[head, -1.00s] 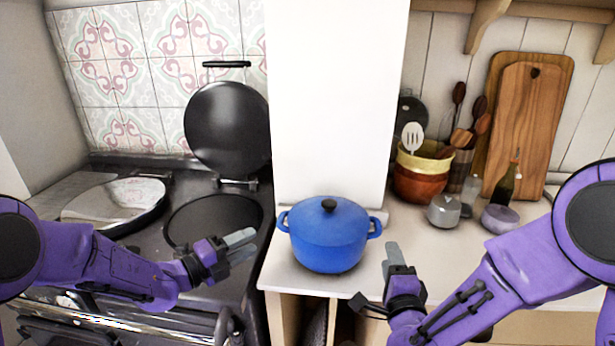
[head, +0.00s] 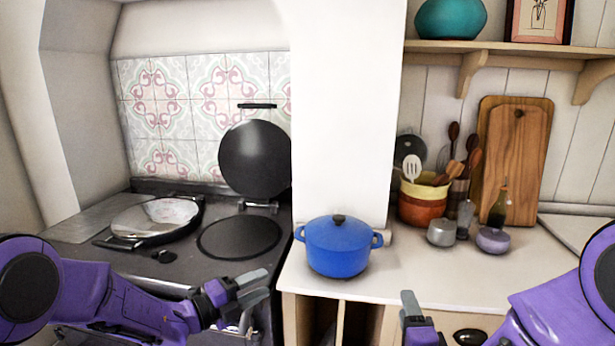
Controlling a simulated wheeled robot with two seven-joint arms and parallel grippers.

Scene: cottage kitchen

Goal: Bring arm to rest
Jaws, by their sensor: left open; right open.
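My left gripper (head: 253,285) is open and empty in front of the stove, to the left of the blue pot and lower in the view. My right gripper (head: 411,306) is at the lower edge of the view, in front of the counter and right of the blue pot; only part of its fingers shows. It holds nothing that I can see. The blue lidded pot (head: 338,250) stands upright on the counter's left end, apart from both grippers.
The dark stove (head: 180,262) has one raised round lid (head: 254,160) and one lowered lid (head: 156,217). The counter's front (head: 430,280) is clear.

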